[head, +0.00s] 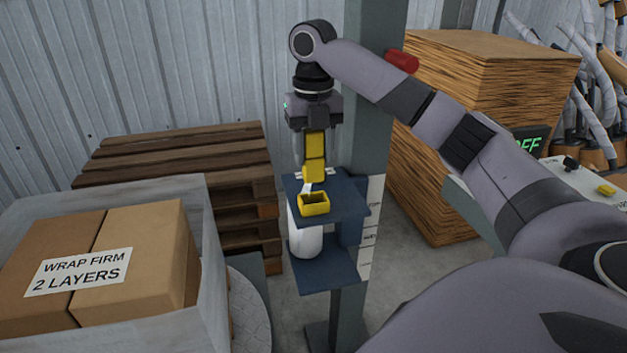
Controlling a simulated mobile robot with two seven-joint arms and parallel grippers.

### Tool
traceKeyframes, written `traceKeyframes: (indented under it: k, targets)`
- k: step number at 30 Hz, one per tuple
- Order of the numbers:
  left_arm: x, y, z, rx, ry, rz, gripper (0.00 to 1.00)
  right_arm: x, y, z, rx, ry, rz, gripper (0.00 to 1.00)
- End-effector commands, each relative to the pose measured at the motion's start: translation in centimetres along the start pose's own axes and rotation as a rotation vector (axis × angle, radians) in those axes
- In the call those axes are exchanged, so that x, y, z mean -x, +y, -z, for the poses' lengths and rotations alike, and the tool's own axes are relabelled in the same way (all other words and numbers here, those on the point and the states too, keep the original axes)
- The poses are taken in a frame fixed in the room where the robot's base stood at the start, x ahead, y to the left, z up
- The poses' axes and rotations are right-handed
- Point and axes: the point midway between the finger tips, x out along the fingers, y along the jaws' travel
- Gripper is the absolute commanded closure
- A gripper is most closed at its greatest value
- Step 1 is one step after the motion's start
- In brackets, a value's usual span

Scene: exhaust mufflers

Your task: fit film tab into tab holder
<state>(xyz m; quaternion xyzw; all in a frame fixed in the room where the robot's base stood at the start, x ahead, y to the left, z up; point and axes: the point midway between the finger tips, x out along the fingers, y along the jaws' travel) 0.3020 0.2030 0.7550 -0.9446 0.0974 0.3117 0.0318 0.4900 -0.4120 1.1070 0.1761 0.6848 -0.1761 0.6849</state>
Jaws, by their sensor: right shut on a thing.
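My right gripper (313,160) hangs pointing down above the blue carriage on the column. It is shut on the film tab (314,173), which looks like a yellow block with a pale strip of film below it. The tab holder (313,205) seems to be the open-topped yellow box on the blue upper plate. The tab is above and slightly behind the holder; I cannot tell whether the strip touches it. A white film roll (305,240) stands upright between the blue plates. My left gripper is out of view.
A grey-green column (371,140) stands right behind the carriage. A large wood-grained box (470,75) and a console with a green display (527,145) are at right.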

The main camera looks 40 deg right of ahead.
Motion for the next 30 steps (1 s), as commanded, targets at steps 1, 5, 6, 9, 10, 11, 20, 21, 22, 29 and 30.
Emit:
traceKeyframes:
  k: [1, 5, 6, 9, 10, 11, 20, 21, 22, 29, 30]
  targets:
    - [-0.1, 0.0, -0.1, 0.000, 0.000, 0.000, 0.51, -0.9, 0.0, 0.1, 0.000, 0.002, 0.002, 0.84]
    - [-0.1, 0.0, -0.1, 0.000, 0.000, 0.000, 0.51, -2.2, -0.1, 0.0, 0.000, 0.000, 0.001, 0.84]
    - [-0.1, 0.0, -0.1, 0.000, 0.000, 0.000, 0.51, -2.5, -0.1, 0.0, 0.000, -0.001, 0.001, 0.84]
    - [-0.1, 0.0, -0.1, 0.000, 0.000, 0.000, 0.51, -3.2, 0.0, 0.0, 0.000, 0.000, 0.001, 0.84]
    - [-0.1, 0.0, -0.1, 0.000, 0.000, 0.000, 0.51, -3.6, -0.1, 0.0, -0.001, 0.001, 0.002, 0.84]
    - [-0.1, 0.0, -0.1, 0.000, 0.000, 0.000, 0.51, -4.1, -0.1, 0.1, -0.001, 0.002, 0.003, 0.84]
    - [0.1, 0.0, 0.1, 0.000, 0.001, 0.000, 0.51, -7.1, 0.0, 0.0, 0.000, -0.001, 0.000, 0.84]
    - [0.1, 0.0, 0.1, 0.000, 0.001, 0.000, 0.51, -7.1, 0.0, 0.0, 0.000, -0.001, 0.000, 0.84]
    - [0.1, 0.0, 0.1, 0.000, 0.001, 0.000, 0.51, -7.1, 0.0, 0.0, 0.000, -0.001, 0.000, 0.84]
    - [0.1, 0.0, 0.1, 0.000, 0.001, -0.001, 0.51, -7.3, 0.0, 0.0, 0.000, 0.000, 0.000, 0.84]
    - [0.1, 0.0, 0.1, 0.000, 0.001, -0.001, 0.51, -7.4, 0.0, 0.0, 0.000, -0.001, 0.000, 0.50]
